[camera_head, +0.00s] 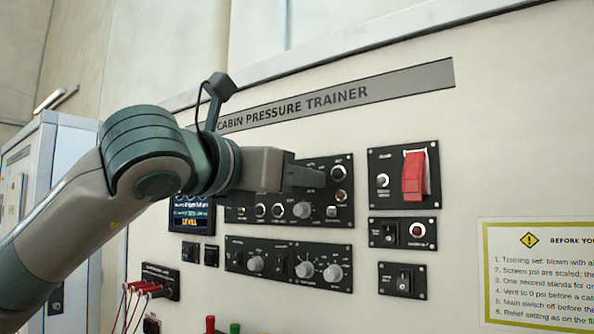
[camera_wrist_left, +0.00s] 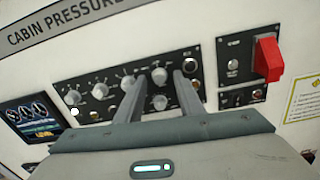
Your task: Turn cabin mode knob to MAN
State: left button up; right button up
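The upper black control panel (camera_head: 345,215) sits under the CABIN PRESSURE TRAINER sign. My left gripper (camera_head: 318,177) is in front of its upper right part and hides the knobs there. In the left wrist view the gripper (camera_wrist_left: 159,80) has its two fingers apart, one on each side of a grey knob (camera_wrist_left: 159,74) in the panel's upper row. I cannot tell whether the fingers touch it. Another grey knob (camera_wrist_left: 159,102) shows below, between the fingers; it also shows in the head view (camera_head: 302,210). The labels are too small to read, so I cannot tell which knob is cabin mode.
A panel with a red guarded switch (camera_head: 414,175) is right of the gripper. A lower panel (camera_head: 270,257) with knobs is below. A screen (camera_head: 191,213) and red plugs with cables (camera_head: 145,286) are at left. A yellow-edged notice (camera_head: 540,270) is at right.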

pick_arm(q)
jog(key=shift+w+d, duration=0.1)
jog(key=shift+w, duration=0.05)
pick_arm(e)
jog(key=shift+s+d, duration=0.1)
jog(key=shift+s, duration=0.2)
pick_arm(q)
jog(key=shift+c, duration=0.4)
grip_shut()
jog(key=shift+f, duration=0.1)
pick_arm(e)
jog(key=shift+f, duration=0.15)
